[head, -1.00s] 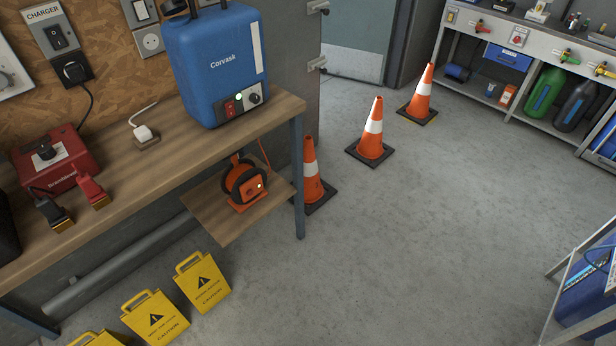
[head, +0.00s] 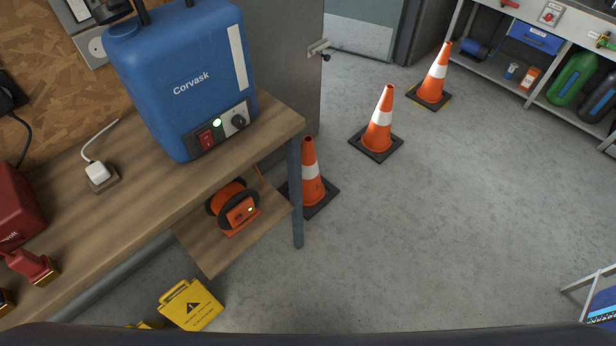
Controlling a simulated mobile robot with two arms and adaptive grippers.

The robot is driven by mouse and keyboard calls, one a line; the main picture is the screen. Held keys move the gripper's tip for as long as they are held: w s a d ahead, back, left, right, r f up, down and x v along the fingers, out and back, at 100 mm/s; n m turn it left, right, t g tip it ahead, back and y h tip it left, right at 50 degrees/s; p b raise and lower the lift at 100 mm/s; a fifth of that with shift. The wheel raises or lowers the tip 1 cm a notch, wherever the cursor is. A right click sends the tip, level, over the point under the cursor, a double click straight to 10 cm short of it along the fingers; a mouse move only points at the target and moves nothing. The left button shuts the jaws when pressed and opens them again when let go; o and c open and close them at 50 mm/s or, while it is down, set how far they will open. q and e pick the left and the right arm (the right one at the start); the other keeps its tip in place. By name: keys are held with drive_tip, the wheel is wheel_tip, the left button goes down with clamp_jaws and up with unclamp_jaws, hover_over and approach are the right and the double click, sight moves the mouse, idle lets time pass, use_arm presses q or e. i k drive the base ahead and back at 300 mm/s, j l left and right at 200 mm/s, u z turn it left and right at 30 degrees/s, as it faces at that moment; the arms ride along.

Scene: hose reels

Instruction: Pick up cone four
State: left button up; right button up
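Three orange traffic cones with white bands and dark square bases stand upright on the floor in the head view. The nearest cone (head: 311,182) is beside the workbench leg, its base partly hidden. The middle cone (head: 379,125) stands farther back to the right. The farthest cone (head: 436,78) is near the grey cabinet side and the shelving. No number is readable on any cone, so I cannot tell which is cone four. Neither of my grippers is in view.
A wooden workbench (head: 130,215) on the left holds a blue Corvask unit (head: 185,80). An orange hose reel (head: 233,207) sits on its lower shelf. A yellow caution sign (head: 190,305) stands in front. Shelving (head: 545,105) is at back right.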

sight(376, 137)
drive_tip(key=i+l+u, duration=0.1)
drive_tip(key=i+l, duration=0.75)
drive_tip(key=i, duration=0.25)
drive_tip(key=i+l+u, duration=0.15)
drive_tip(key=i+l, duration=0.85)
